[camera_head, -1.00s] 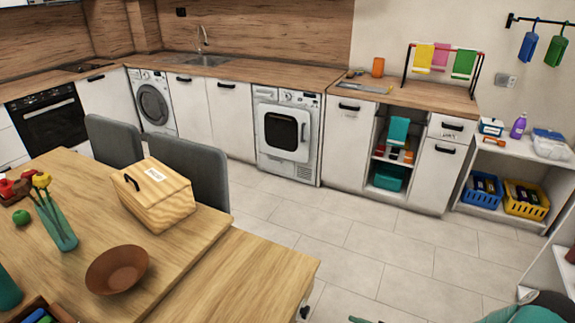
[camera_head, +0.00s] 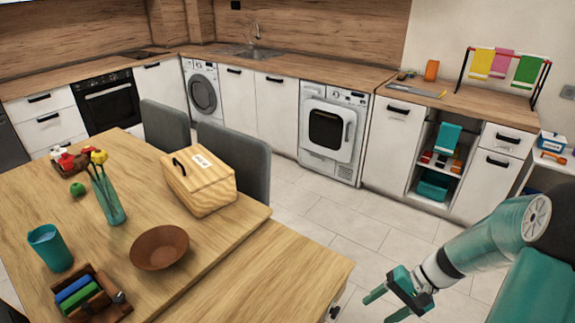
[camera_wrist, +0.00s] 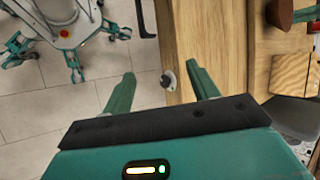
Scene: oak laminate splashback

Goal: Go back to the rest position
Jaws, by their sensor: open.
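My gripper (camera_head: 396,302) is at the lower right of the head view, over the floor to the right of the wooden table (camera_head: 290,268). Its fingers are apart with nothing between them. In the wrist view my gripper (camera_wrist: 160,88) shows its two teal fingers spread, with the table edge and a dark round knob (camera_wrist: 168,80) seen beyond them. The knob looks apart from the fingers.
On the table are a wooden box (camera_head: 199,185), a brown bowl (camera_head: 159,247), a vase with flowers (camera_head: 106,195), a teal cup (camera_head: 50,248) and a caddy (camera_head: 91,296). Grey chairs (camera_head: 235,157) stand behind. The tiled floor (camera_head: 345,230) before the cabinets is clear.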

